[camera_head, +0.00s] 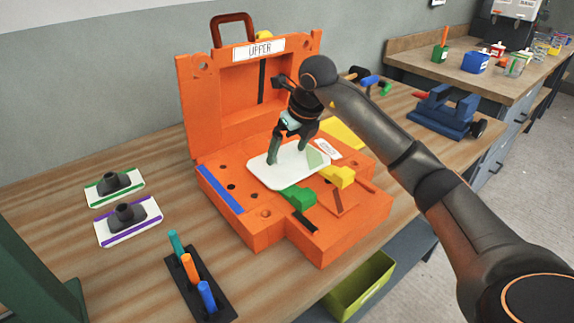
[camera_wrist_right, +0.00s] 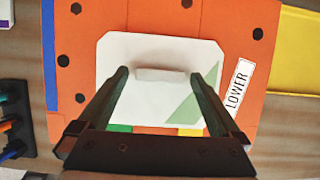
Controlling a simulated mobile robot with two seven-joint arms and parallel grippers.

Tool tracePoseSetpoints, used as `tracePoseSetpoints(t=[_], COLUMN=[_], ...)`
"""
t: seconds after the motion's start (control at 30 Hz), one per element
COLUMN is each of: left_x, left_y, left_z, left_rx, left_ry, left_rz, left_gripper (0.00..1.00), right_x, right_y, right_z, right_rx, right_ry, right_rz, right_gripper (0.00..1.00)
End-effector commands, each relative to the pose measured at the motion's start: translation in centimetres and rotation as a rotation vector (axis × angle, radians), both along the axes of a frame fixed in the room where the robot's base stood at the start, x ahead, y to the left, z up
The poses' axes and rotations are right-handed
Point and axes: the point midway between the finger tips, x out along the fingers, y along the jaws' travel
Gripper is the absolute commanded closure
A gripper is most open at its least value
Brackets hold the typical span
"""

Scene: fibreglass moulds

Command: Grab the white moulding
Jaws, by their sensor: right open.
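The white moulding (camera_head: 272,173) is a flat white plate with cut corners, a raised ridge across its middle and a pale green stripe. It lies on the orange lower mould (camera_head: 262,236), marked LOWER. My right gripper (camera_head: 293,160) is over the moulding. In the right wrist view the moulding (camera_wrist_right: 115,65) sits between and beyond the open fingers (camera_wrist_right: 161,78), with the ridge in the gap. Whether the fingertips touch the plate I cannot tell. My left gripper does not show.
The upright orange upper mould (camera_head: 200,110) stands behind. Green (camera_head: 290,197) and yellow (camera_head: 340,175) clamps sit at the moulding's front edge. Two pads with dark handles (camera_head: 122,183) and a rack of coloured tools (camera_head: 188,270) are at left. A blue vise (camera_head: 446,112) is at right.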

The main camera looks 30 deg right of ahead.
Motion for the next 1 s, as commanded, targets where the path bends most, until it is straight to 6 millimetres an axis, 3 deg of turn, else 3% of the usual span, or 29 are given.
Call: tracePoseSetpoints(t=[0.13,1.0], left_x=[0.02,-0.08], left_y=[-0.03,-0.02], left_z=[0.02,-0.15], left_rx=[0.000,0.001], left_ry=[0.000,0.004], left_rz=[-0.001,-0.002], left_gripper=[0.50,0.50], right_x=[0.00,-0.01], right_y=[-0.01,-0.01], right_z=[0.09,0.16], right_rx=[0.000,0.000], right_ry=[-0.001,-0.002], right_rz=[0.000,0.000], right_gripper=[0.02,1.00])
